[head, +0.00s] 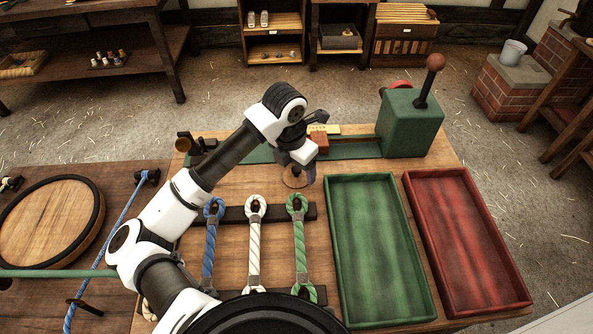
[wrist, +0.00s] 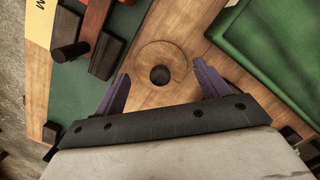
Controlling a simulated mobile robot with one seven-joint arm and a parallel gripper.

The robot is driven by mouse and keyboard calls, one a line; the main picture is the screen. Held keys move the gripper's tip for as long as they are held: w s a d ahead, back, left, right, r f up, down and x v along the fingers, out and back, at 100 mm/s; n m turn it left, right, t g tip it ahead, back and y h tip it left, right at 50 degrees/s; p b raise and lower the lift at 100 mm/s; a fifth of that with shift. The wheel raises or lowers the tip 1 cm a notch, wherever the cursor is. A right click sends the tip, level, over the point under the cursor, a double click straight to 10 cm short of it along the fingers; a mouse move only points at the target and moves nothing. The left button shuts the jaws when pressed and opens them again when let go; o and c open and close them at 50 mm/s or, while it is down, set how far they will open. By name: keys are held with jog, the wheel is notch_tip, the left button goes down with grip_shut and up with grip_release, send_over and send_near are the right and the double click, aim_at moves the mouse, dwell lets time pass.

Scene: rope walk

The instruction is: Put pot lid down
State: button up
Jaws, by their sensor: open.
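A small round wooden lid (wrist: 177,50) with a dark knob (wrist: 160,74) lies flat, seemingly on the wooden tabletop. In the head view the lid (head: 293,181) is partly hidden by my gripper (head: 299,176). My gripper (wrist: 162,72) is open above it, with one purple finger on each side of the knob and a visible gap to both. I cannot tell the exact height of the fingers over the lid. A pale pot (head: 513,54) stands on a brick stove at the far right.
Green tray (head: 335,250) and red tray (head: 413,200) lie to the right. Blue, white (head: 254,250) and green looped ropes lie in front. A green machine with a ball-topped lever (head: 410,125) stands behind. A large dark-rimmed wooden disc (head: 50,222) is at left.

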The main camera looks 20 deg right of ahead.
jog(key=shift+f, duration=0.65)
jog(key=c, duration=0.8)
jog(key=shift+w+r, duration=0.1)
jog(key=shift+r, duration=0.05)
